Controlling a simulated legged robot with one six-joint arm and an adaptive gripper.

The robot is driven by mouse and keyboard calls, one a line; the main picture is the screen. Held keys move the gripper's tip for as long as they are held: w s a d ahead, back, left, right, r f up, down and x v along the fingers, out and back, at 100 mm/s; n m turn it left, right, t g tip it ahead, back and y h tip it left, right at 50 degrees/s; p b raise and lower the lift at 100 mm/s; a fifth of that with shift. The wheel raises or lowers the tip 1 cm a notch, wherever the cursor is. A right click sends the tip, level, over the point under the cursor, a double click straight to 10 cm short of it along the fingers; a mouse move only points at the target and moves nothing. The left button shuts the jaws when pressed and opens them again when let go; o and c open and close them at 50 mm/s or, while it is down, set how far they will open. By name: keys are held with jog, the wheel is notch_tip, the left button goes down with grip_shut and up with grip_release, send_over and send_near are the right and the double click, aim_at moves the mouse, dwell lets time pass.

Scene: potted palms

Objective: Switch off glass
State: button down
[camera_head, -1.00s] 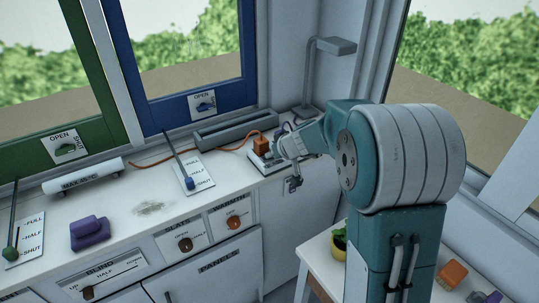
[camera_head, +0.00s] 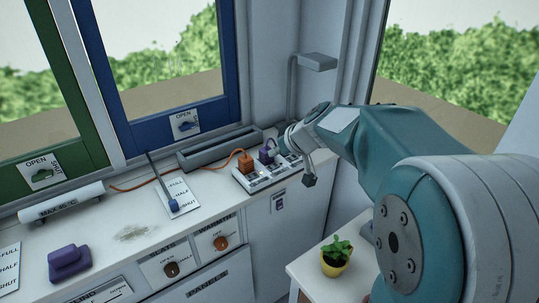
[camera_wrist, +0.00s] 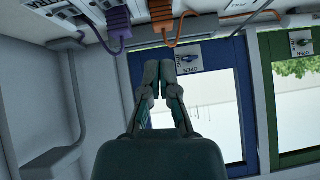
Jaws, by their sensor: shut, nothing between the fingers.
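A white power strip (camera_head: 258,180) lies near the right end of the counter. An orange plug (camera_head: 246,162) and a purple plug (camera_head: 265,155) stand in it. The strip also shows upside down at the top left of the wrist view, with the purple plug (camera_wrist: 118,24) and orange plug (camera_wrist: 161,14). My gripper (camera_wrist: 168,66) is shut and empty, its fingertips apart from the plugs in the picture. In the head view my gripper is by the strip's far right end, mostly hidden by my wrist. I cannot read any label saying glass.
A slider with a blue knob (camera_head: 173,205) and a purple block (camera_head: 68,262) are on the counter to the left. A grey trough (camera_head: 215,148) runs behind the strip and a lamp (camera_head: 317,62) stands at the back corner. A potted plant (camera_head: 336,258) is on a low table.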

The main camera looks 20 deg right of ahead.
jog(key=shift+s+a+r, duration=0.2)
jog(key=shift+a+r, duration=0.15)
jog(key=shift+a, duration=0.35)
send_over(248, 175)
jog(key=s+d, duration=0.1)
jog(key=s, duration=0.1)
jog(key=f, duration=0.7)
jog(key=shift+w+d+f, duration=0.1)
jog(key=shift+w+f, duration=0.15)
jog(key=shift+f, duration=0.05)
notch_tip(248, 175, down, 2)
jog(key=shift+s+f, duration=0.15)
jog(key=shift+f, duration=0.6)
